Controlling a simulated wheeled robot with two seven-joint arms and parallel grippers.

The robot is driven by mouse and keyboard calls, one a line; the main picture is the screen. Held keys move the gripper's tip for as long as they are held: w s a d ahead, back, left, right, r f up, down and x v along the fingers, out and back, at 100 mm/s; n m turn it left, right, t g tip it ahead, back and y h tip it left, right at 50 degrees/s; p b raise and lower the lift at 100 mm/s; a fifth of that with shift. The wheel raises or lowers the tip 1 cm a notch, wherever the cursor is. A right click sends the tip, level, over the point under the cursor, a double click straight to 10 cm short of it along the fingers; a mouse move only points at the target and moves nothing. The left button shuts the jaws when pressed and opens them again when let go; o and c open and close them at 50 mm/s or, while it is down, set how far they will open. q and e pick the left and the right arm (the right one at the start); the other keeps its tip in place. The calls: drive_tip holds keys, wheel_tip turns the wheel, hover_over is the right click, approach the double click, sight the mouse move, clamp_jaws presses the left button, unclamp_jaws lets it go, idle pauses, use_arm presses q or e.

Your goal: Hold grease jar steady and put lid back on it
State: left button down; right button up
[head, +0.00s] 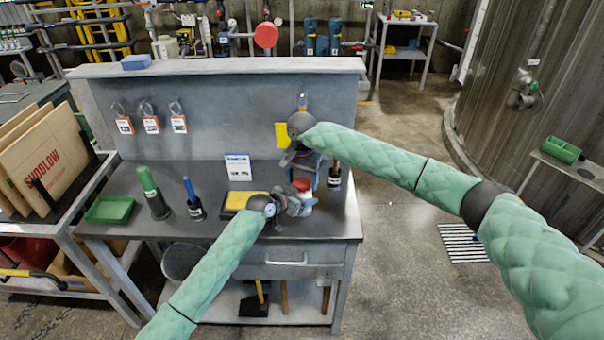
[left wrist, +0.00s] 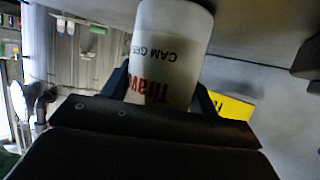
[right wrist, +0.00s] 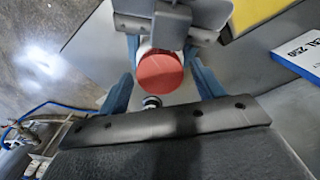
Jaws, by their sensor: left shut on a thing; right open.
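The white grease jar (head: 306,207) stands near the right end of the grey workbench. My left gripper (head: 298,204) is shut on its side. The left wrist view shows the jar (left wrist: 172,45) between the fingers, its printed text upside down. The red lid (head: 302,184) is on top of the jar; whether it is seated fully cannot be told. My right gripper (head: 302,170) is open just above it, pointing down. In the right wrist view the round lid (right wrist: 160,74) lies between the two blue fingers, with gaps beside it. The jar's mouth is hidden.
A dark holder with a wooden handle (head: 334,176) stands close right of the jar. A yellow pad (head: 240,200) lies left of my left gripper, with a white sign (head: 238,167) behind. Green and blue-handled tools and a green tray (head: 108,210) are further left. The back panel rises behind.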

drive_tip(key=shift+c, duration=0.5)
drive_tip(key=c, duration=0.9)
drive_tip(key=m, duration=0.7)
drive_tip(key=shift+m, duration=0.3)
drive_tip(key=m, duration=0.6)
drive_tip(key=o, duration=1.1)
